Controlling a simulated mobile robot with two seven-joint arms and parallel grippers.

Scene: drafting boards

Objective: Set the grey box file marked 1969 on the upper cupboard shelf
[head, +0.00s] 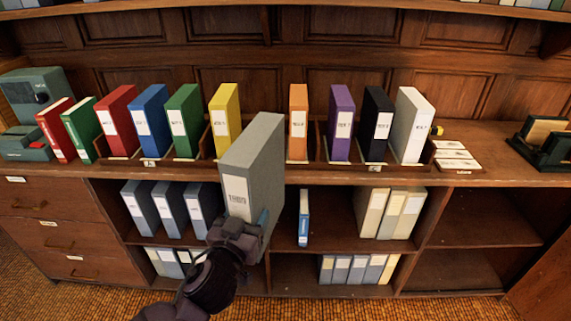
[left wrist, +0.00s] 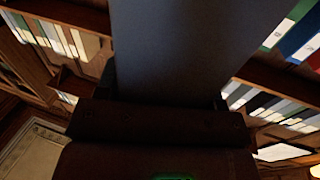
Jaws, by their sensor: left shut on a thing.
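The grey box file (head: 262,168) stands upright in front of the cupboard, with its spine label (head: 237,197) toward me; the label appears to read 1969. My left gripper (head: 240,232) is shut on its lower part and holds it up in the air. In the left wrist view the file (left wrist: 190,50) fills the upper middle above the gripper (left wrist: 160,105). The upper cupboard shelf (head: 333,232) is behind it, with a thin blue file (head: 303,217) and several cream files (head: 390,212) on it. The held file hides part of the shelf. My right gripper is out of view.
Several coloured box files (head: 150,122) stand in wooden racks along the counter (head: 480,150). Grey-blue files (head: 170,208) fill the left bay. Bare shelf shows between the blue and cream files. The right bay (head: 485,220) is empty. Drawers (head: 60,235) are at left.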

